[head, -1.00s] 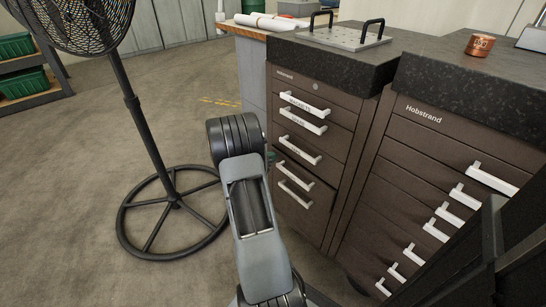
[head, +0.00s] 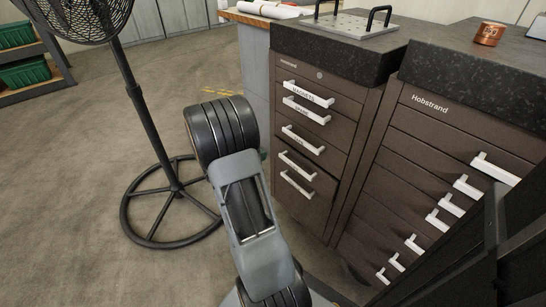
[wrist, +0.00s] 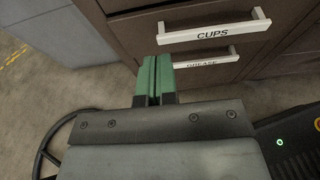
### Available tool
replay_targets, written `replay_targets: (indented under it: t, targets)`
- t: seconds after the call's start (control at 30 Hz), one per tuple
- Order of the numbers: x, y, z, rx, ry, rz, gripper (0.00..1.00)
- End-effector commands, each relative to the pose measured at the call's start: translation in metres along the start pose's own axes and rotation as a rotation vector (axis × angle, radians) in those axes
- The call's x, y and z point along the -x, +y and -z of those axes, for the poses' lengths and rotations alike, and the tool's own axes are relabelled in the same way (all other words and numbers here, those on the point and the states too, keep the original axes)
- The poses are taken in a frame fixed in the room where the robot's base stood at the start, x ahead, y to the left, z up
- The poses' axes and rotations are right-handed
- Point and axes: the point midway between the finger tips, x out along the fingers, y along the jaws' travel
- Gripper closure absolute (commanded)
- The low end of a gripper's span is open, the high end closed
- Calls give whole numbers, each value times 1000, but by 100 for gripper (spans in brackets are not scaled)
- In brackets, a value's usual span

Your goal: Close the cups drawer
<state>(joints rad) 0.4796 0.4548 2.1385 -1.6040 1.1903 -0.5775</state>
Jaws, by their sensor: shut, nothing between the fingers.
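The cups drawer (wrist: 185,18) is dark brown with a white bar handle labelled CUPS (wrist: 213,33) in the wrist view. Its front appears to stand out from the drawer below, labelled GREASE (wrist: 203,62). In the head view, the lower part of the left cabinet (head: 318,150) shows a drawer standing slightly proud, but its label is too small to read. My gripper (wrist: 155,62) has green fingers shut together and empty, below and left of the CUPS handle. Contact with the drawer cannot be told. My arm hides the gripper in the head view.
A black pedestal fan (head: 150,120) stands on the left. Open floor (head: 60,180) lies around it. A metal plate with black handles (head: 345,25) rests on the left cabinet's top.

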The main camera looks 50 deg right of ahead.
Motion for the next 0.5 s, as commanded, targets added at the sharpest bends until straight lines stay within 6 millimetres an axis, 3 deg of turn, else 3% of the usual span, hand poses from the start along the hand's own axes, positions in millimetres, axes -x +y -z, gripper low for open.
replay_targets:
  t: [0.27, 0.5]
  targets:
    - [-30, -8, 0, -1, -1, 2, 100]
    - [-69, -8, 0, -2, -1, 3, 100]
